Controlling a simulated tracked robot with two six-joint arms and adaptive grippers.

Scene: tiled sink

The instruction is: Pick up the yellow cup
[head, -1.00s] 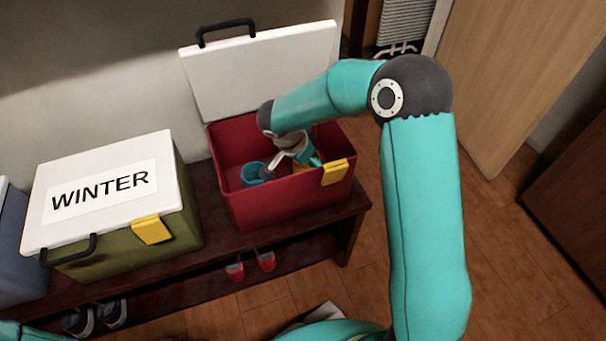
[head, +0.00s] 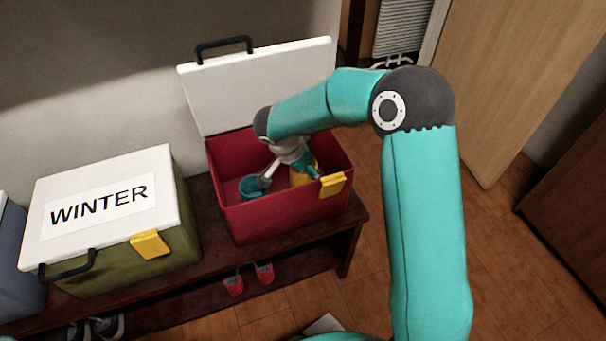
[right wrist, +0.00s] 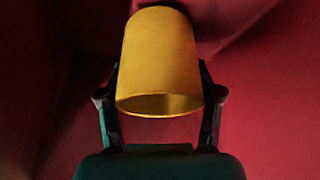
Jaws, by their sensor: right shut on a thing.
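The yellow cup (right wrist: 160,60) is between the two fingers of my right gripper (right wrist: 158,82) in the right wrist view, with its open rim toward the camera. The fingers are shut on its sides. In the head view the cup (head: 302,172) shows partly behind my right gripper (head: 284,172), inside the red box (head: 280,211). I cannot tell whether the cup touches the box floor. My left gripper is not in view.
A blue cup (head: 251,188) stands in the box, left of the yellow cup and close to a finger. The white lid (head: 262,85) is open at the back. A green box labelled WINTER (head: 120,250) stands to the left on the dark bench.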

